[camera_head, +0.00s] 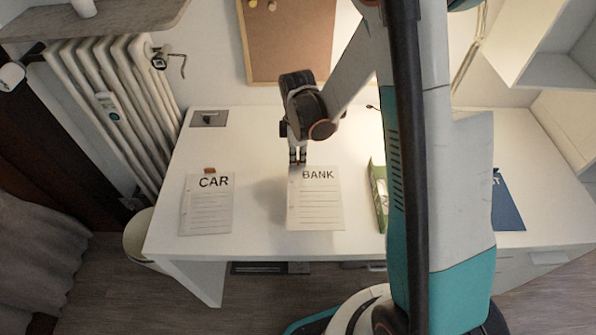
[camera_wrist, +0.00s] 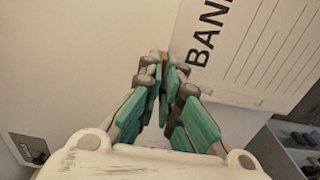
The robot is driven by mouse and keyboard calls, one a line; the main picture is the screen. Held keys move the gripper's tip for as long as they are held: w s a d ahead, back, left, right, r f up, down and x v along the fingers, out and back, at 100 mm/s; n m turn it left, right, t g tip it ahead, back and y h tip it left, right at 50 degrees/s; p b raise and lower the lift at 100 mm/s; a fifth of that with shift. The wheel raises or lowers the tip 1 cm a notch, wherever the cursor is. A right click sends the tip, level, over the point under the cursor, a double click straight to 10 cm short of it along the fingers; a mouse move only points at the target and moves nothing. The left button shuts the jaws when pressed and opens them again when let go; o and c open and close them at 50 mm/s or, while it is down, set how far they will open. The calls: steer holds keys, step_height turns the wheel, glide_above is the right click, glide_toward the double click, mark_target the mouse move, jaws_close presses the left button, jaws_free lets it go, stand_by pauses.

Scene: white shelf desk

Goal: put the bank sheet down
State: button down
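The bank sheet (camera_head: 318,205) is a white lined page headed BANK, seen over the middle of the white desk (camera_head: 260,135). A shadow to its left suggests that it is raised off the desk; the height is unclear. It also shows at the upper right of the wrist view (camera_wrist: 255,55). My gripper (camera_head: 297,160) is at the sheet's top left. In the wrist view my gripper (camera_wrist: 163,68) has its fingertips together on a small orange piece by the sheet's edge. The sheet's grasped spot is mostly hidden by the fingers.
A CAR sheet (camera_head: 206,207) with an orange tab lies to the left. A green and white box (camera_head: 379,195) stands to the right, and a blue item (camera_head: 508,207) lies beyond my arm. A radiator (camera_head: 110,105) is left of the desk. A corkboard (camera_head: 285,45) hangs behind.

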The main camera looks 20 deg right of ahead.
mark_target(298, 166)
steer(key=shift+f+b, duration=0.8)
steer(key=shift+f, duration=1.55)
steer(key=shift+f, duration=0.2)
steer(key=c, duration=1.8)
jaws_free()
steer(key=shift+r, duration=0.2)
